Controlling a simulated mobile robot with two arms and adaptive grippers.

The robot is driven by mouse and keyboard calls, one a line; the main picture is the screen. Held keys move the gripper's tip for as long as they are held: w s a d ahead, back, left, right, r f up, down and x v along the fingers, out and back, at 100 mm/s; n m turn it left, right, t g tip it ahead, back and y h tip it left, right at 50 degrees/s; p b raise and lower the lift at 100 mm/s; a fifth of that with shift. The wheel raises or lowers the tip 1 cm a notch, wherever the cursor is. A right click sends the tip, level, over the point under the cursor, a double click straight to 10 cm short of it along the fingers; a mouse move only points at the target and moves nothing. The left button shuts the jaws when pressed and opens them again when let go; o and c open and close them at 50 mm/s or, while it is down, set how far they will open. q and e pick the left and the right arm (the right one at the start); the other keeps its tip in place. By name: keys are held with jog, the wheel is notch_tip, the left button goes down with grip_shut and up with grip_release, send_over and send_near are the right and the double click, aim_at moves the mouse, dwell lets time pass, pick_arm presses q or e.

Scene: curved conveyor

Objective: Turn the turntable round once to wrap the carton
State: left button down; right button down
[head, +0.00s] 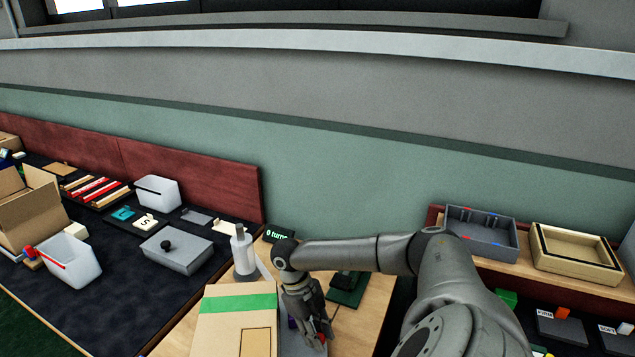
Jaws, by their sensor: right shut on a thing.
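A cardboard carton (230,305) with a green strip across its top stands at the bottom of the head view. A grey surface (288,349), seemingly the turntable, shows just right of it, mostly hidden by the carton and my gripper. My right gripper (316,338) points down beside the carton's right side, shut on a small part with red on it, seemingly the turntable's handle, mostly hidden by the fingers. A white film roll (241,250) stands upright behind the carton. A dark display (279,234) behind it reads 0 turns. My left gripper is out of view.
A dark green block (347,287) sits on the wooden table right of my gripper. A dark-topped table on the left holds a grey lidded box (178,248), white bins and an open carton (27,207). A grey tray (480,230) and wooden tray (577,252) stand at right.

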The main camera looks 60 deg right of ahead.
jog(key=c, duration=1.2)
grip_release()
jog(key=v, duration=1.2)
jog(key=shift+s+a, duration=0.1)
jog(key=shift+s, duration=0.05)
